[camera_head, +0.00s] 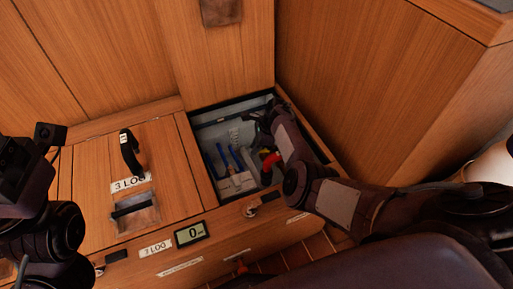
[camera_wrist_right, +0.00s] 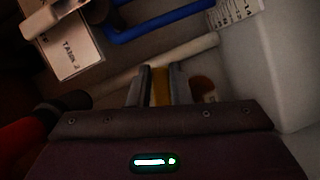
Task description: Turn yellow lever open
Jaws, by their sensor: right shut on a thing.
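My right arm reaches into the open compartment (camera_head: 202,167) in the wooden bench. In the right wrist view, my right gripper (camera_wrist_right: 160,86) is shut on the yellow lever (camera_wrist_right: 160,92), which shows as a narrow strip between the two fingers. The lever's ends and pivot are hidden by the gripper. A red part (camera_wrist_right: 18,146) lies at the left edge of that view and also shows in the head view (camera_head: 270,161), beside my right arm. My left arm (camera_head: 40,225) is at the left edge of the head view, its fingers not distinguishable.
Blue pipes (camera_wrist_right: 160,22), a pale pipe (camera_wrist_right: 190,50) and a white tank label (camera_wrist_right: 74,50) are close to my right gripper. The compartment walls surround the arm.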

